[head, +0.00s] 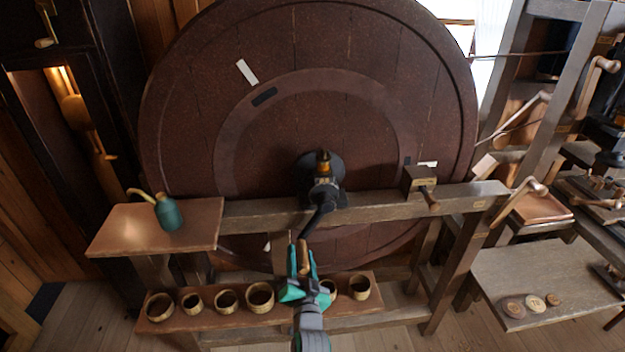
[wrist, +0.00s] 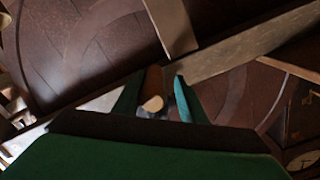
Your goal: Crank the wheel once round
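The big dark reddish-brown wheel (head: 250,130) stands upright behind a wooden frame rail, with a white mark on its upper left face. A black crank arm (head: 318,217) runs from the hub down and slightly left to a wooden handle (head: 303,257), low in front of the rail. My gripper (head: 302,264) has its teal fingers on either side of the handle. In the wrist view the handle's pale end (wrist: 153,104) lies between the fingers (wrist: 157,92), closer to the left one. A gap shows at the right finger, so my gripper looks open around the handle.
Several woven cups (head: 260,297) stand on a low shelf behind and beside my gripper. A teal oil can (head: 169,212) sits on the left ledge (head: 120,230). A small wooden block with a peg (head: 419,184) sits on the rail. A bench (head: 560,285) with round discs stands right.

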